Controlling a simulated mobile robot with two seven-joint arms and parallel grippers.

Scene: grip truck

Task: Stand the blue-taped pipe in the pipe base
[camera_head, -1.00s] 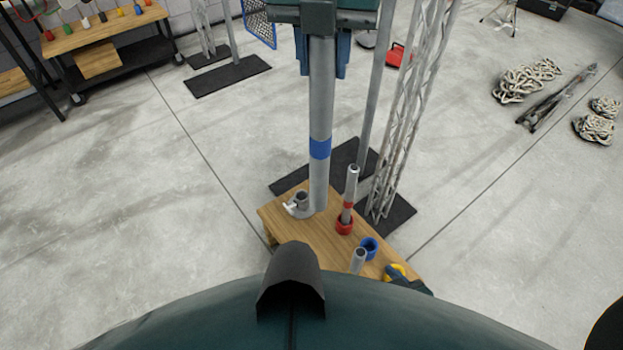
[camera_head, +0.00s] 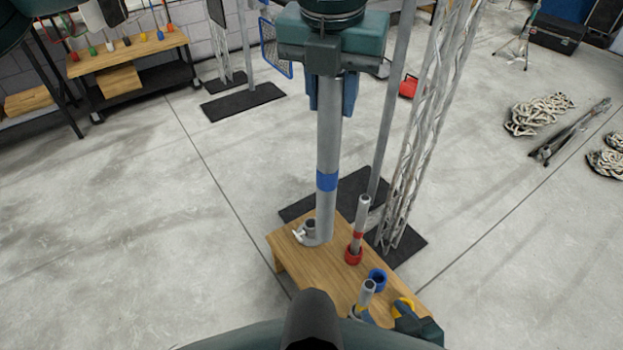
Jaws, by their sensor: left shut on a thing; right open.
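The long grey blue-taped pipe (camera_head: 327,208) is held upright, with its blue band at mid-length. My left gripper (camera_head: 328,95) is at its upper end, fingers shut around it. A grey metal pipe base (camera_head: 310,228) with a pale T-handle stands on the small wooden table. Its dark socket opening shows just left of the pipe's lower end. The pipe's foot overlaps the right side of the base in view; I cannot tell whether they touch. I cannot make out my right gripper.
A metal truss (camera_head: 425,130) rises close behind. Coiled ropes (camera_head: 540,112) lie right.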

